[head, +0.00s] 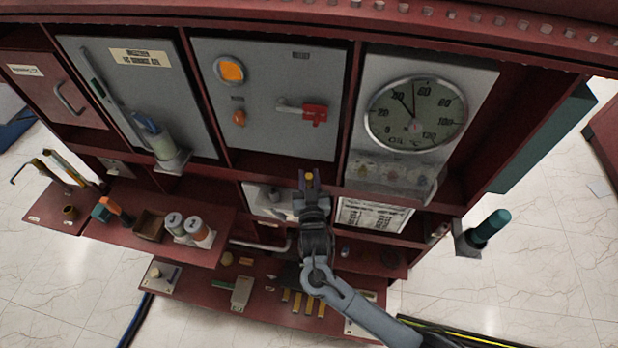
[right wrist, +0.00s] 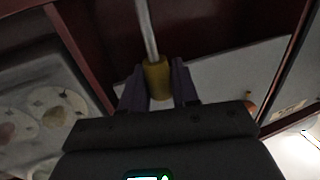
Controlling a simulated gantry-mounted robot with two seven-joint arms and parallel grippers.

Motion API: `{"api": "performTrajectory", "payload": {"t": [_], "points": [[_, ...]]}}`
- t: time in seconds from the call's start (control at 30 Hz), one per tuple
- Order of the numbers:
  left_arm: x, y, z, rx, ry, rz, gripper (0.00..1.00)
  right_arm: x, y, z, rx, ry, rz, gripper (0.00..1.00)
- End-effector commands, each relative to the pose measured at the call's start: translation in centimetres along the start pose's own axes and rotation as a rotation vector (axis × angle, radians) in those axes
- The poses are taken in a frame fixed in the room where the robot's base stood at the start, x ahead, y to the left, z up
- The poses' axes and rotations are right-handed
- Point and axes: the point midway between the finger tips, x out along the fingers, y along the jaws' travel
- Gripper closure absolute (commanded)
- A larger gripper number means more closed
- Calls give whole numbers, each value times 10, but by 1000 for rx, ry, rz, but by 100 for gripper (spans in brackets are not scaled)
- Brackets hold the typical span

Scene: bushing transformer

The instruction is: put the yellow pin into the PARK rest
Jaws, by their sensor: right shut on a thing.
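My right gripper (head: 310,183) is in front of the cabinet, just below the grey middle panel and left of the dial panel. It is shut on the yellow pin (head: 309,175), which shows only as a small yellow spot between the fingertips. In the right wrist view the pin's yellow grip (right wrist: 157,78) sits between the two dark fingers, and a pale metal shaft extends from it towards the top of the picture. I cannot read a PARK label, so I cannot tell which fixture is the PARK rest. My left gripper is not in view.
The panel above has a red switch handle (head: 314,114) and an amber lamp (head: 231,70). A round dial (head: 415,116) is to the right. A light recess (head: 262,197) lies beside my gripper. Lower shelves hold tools, cans (head: 174,224) and yellow-marked parts (head: 297,301).

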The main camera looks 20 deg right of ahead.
Motion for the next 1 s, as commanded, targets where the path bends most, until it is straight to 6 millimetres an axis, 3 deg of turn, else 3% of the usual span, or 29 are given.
{"api": "performTrajectory", "payload": {"t": [1.0], "points": [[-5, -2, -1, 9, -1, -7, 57, 0, 0, 0, 0, -1, 0, 100]]}}
